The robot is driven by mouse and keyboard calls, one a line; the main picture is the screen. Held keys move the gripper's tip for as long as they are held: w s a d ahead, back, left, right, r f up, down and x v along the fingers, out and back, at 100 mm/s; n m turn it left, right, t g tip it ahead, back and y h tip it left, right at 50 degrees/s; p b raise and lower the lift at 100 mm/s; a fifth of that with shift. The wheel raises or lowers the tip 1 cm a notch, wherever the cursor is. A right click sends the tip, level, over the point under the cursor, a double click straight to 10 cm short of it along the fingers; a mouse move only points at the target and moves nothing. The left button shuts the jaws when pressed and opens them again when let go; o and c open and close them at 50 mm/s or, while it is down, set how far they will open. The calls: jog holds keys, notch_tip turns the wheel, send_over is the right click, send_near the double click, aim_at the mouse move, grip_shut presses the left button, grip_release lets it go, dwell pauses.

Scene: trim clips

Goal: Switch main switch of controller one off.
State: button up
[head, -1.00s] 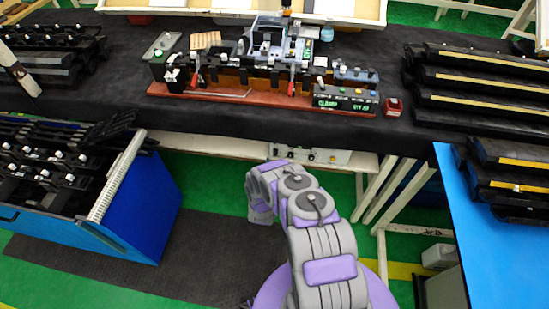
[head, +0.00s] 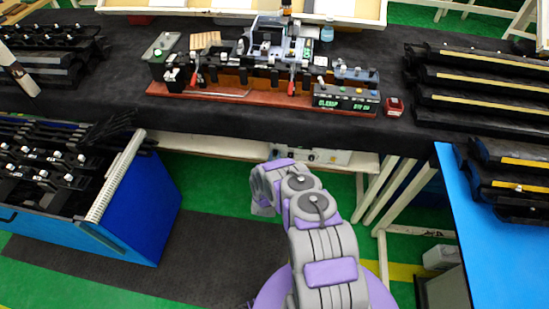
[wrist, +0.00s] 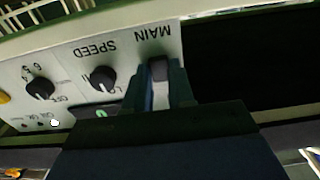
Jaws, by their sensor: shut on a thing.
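The controller's light front panel (wrist: 130,48) fills the upper left of the wrist view, upside down, with the words MAIN and SPEED. In the head view my arm hides the gripper.
Black speed knob (wrist: 102,78) and another knob (wrist: 40,88) are beside the main switch. Above the controller, the black-covered table (head: 225,118) carries a fixture on a red base (head: 215,93). A blue cart (head: 150,210) stands left and a blue table (head: 490,240) right.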

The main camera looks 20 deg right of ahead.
grip_shut()
jog(key=shift+f+b, duration=0.15)
jog(key=shift+b, duration=0.15)
jog(key=shift+f+t+h+b, duration=0.25)
jog(key=shift+t+h+b, duration=0.2)
jog(key=shift+b, duration=0.55)
jog(key=shift+r, duration=0.1)
jog(key=o, duration=0.7)
grip_release()
jog(key=shift+r, duration=0.1)
jog(key=shift+c, duration=0.2)
